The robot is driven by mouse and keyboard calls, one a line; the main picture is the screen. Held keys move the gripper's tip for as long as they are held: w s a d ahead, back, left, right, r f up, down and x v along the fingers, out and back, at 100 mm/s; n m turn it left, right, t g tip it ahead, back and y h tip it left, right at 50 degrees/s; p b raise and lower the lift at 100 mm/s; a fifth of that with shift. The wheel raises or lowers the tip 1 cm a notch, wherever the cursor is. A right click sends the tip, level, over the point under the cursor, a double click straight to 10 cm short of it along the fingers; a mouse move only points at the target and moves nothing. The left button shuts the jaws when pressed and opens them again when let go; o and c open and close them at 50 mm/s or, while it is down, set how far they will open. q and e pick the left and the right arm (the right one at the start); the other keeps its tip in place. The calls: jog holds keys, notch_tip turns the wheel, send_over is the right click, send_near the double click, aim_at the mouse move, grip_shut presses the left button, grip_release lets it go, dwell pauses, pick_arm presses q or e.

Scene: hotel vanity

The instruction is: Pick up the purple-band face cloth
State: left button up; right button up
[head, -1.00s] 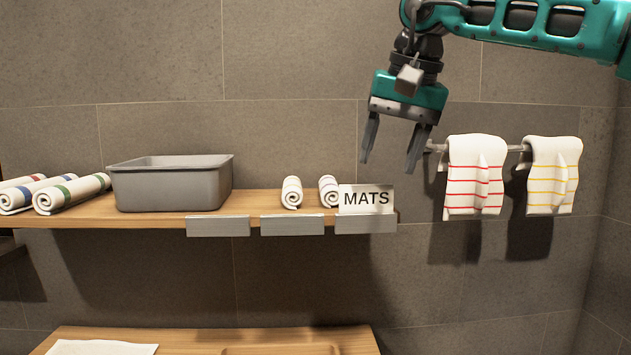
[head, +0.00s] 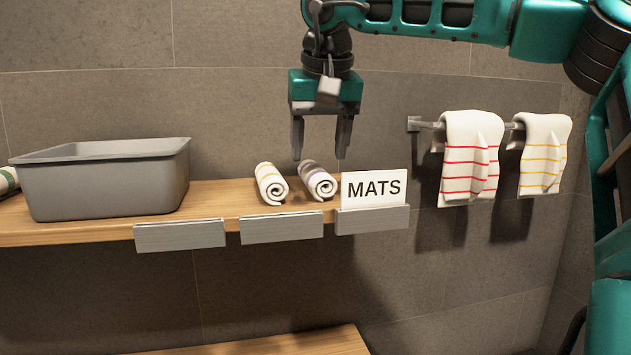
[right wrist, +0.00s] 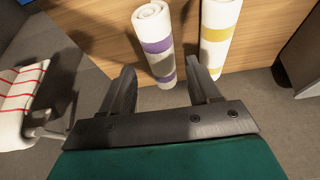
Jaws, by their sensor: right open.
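The purple-band face cloth (head: 317,180) is a white roll lying on the wooden shelf, just left of the MATS sign. In the right wrist view, its purple bands (right wrist: 158,46) show clearly, and its near end appears between the fingertips. My right gripper (head: 320,150) points down, open and empty, above and slightly behind this roll in the head view. It also shows open in the right wrist view (right wrist: 161,70). It looks apart from the cloth. My left gripper is not in view.
A yellow-band roll (head: 271,184) lies close beside the purple one. The MATS sign (head: 374,189) stands at the shelf's right end. A grey bin (head: 105,182) sits on the shelf (head: 215,200) at left. Red-striped (head: 470,160) and yellow-striped towels (head: 543,155) hang on a rail at right.

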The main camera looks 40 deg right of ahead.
aim_at(317, 165)
jog(key=x, duration=0.5)
jog(key=shift+w+d+f, duration=0.2)
jog(key=shift+d, duration=0.05)
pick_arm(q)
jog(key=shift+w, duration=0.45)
pick_arm(e)
jog(key=shift+c, duration=0.2)
jog(key=shift+c, duration=1.4)
jog(key=c, duration=0.4)
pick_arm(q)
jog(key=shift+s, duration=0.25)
pick_arm(e)
jog(key=shift+r, duration=0.1)
